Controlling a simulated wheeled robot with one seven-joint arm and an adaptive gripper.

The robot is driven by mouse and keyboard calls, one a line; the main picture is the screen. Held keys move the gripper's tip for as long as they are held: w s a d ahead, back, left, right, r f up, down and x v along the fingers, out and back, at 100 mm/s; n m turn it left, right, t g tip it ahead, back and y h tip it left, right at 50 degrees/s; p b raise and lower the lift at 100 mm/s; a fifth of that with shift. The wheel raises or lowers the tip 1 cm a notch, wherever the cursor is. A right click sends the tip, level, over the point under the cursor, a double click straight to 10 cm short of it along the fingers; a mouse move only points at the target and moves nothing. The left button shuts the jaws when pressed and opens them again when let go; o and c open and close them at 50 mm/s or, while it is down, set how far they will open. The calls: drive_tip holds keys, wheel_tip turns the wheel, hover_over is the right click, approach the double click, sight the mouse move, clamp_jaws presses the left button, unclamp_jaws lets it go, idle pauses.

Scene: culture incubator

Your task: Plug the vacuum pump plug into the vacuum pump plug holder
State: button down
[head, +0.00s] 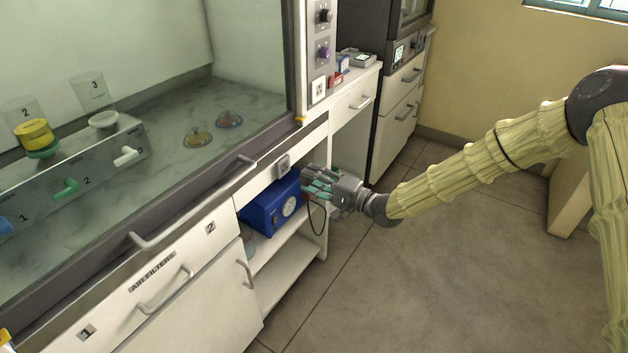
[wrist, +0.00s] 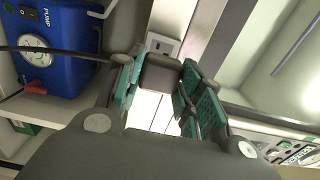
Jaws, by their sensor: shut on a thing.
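My gripper (head: 312,184) is in front of the cabinet beside the blue vacuum pump (head: 262,212), with its teal-padded fingers shut on the dark vacuum pump plug (wrist: 160,74). In the wrist view my gripper (wrist: 158,92) has the plug between its fingertips. A black cable runs from the pump side toward the plug. The plug holder (head: 283,163) is a small grey socket plate on the white panel above the pump's shelf. In the wrist view the plug holder (wrist: 163,43) shows just beyond the plug, partly covered. The plug appears apart from it; the exact gap is unclear.
The pump, labelled PUMP in the wrist view (wrist: 75,55), stands on an open white shelf (head: 285,252). A drawer cabinet (head: 398,125) stands behind the hood. A metal handle rail (head: 195,205) runs along the hood's front. The floor (head: 410,270) in front is clear.

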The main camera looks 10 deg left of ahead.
sight(285, 167)
drive_tip(key=b+x, duration=0.1)
drive_tip(key=x, duration=0.4)
drive_tip(key=shift+w+a, duration=0.1)
drive_tip(key=shift+a, duration=0.15)
idle(2.7)
drive_tip(key=shift+w+a, duration=0.2)
drive_tip(key=shift+a, duration=0.2)
idle(0.6)
drive_tip(key=c, duration=0.9)
unclamp_jaws()
drive_tip(key=shift+o, duration=0.2)
drive_tip(key=shift+d, duration=0.1)
drive_tip(key=v, duration=1.1)
drive_tip(key=shift+s+d, duration=0.15)
drive_tip(key=shift+d, duration=0.25)
